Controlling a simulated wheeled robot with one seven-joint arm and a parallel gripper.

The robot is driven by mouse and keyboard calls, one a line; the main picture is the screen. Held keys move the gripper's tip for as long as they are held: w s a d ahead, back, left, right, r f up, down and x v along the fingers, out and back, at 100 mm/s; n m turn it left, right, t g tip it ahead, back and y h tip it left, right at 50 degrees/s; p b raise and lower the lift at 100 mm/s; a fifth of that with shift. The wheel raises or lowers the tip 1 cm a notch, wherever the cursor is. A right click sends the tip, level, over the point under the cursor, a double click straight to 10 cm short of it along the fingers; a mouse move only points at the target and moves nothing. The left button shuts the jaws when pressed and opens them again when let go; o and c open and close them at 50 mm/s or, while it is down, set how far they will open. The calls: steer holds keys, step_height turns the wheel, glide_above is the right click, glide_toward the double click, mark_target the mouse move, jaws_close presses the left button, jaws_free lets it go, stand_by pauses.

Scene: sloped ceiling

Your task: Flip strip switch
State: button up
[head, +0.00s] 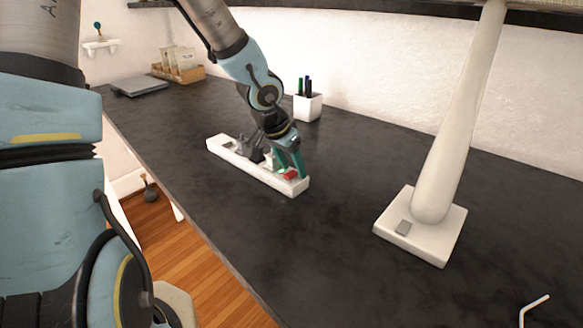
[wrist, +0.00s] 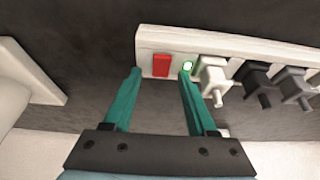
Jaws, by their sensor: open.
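A white power strip (head: 220,148) lies on the dark countertop in the head view, and it also shows in the wrist view (wrist: 215,42). Its red rocker switch (head: 290,175) is at the near right end; the switch shows clearly in the wrist view (wrist: 161,65). A small green light (wrist: 187,66) glows beside the switch. My gripper (head: 290,160) is over the switch end. In the wrist view my gripper (wrist: 161,72) is open, its teal fingertips on either side of the switch, with nothing between them. Whether the fingertips touch the strip I cannot tell.
A white plug (wrist: 213,78) and dark plugs (wrist: 256,80) stand in the strip beside the light. A white lamp base (head: 420,225) stands to the right. A pen cup (head: 308,106) is behind the strip. The counter in front is clear.

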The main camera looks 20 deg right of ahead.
jaws_close()
stand_by(0.4)
